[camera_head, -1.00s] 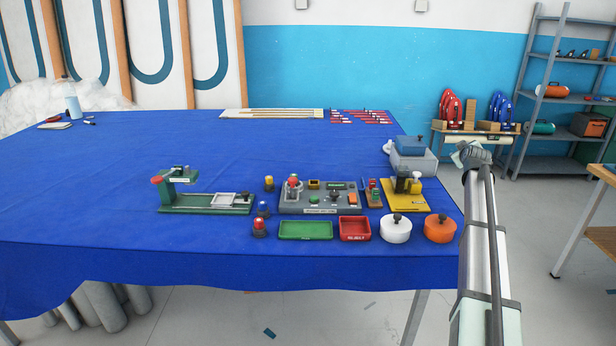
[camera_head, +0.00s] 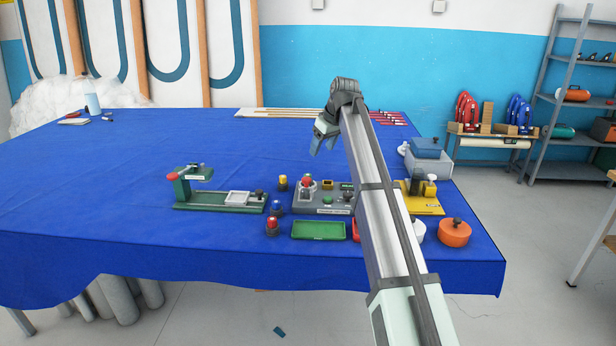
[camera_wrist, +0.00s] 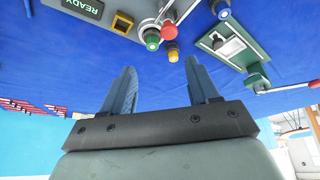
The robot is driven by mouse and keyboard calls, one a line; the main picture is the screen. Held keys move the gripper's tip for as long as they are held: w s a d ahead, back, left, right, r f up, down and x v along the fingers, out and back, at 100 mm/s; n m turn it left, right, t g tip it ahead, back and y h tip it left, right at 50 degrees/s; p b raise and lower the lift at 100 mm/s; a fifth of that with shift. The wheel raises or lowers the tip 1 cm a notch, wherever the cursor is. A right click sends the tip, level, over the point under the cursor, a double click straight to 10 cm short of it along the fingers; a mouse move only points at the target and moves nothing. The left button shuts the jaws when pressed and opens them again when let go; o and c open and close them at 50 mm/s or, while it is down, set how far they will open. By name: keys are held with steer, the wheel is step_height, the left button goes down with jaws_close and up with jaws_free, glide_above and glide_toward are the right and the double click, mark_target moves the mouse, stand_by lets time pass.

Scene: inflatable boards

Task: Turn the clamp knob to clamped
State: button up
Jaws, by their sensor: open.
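A green fixture (camera_head: 218,208) stands on the left part of the blue table, with a post, a red knob (camera_head: 172,177), a pale square tray (camera_head: 237,198) and a dark knob (camera_head: 259,194). I cannot read which knob is the clamp knob. A grey panel (camera_head: 318,208) to its right carries several coloured knobs, partly hidden by my arm. My gripper (camera_head: 324,143) is open and empty, above the table behind the panel. In the wrist view its two fingers (camera_wrist: 161,85) are apart, with the panel and green fixture (camera_wrist: 232,48) beyond them.
Small posts with coloured caps (camera_head: 272,226) stand between fixture and panel. The table is clear behind the green fixture.

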mark_target(307, 179)
steer(key=x, duration=0.4)
steer(key=a+x, duration=0.1)
steer(key=x, duration=0.4)
steer(key=s+x, duration=0.1)
steer(key=x, duration=0.3)
steer(key=shift+a+f, duration=0.25)
steer(key=shift+f, duration=0.05)
steer(key=c, duration=1)
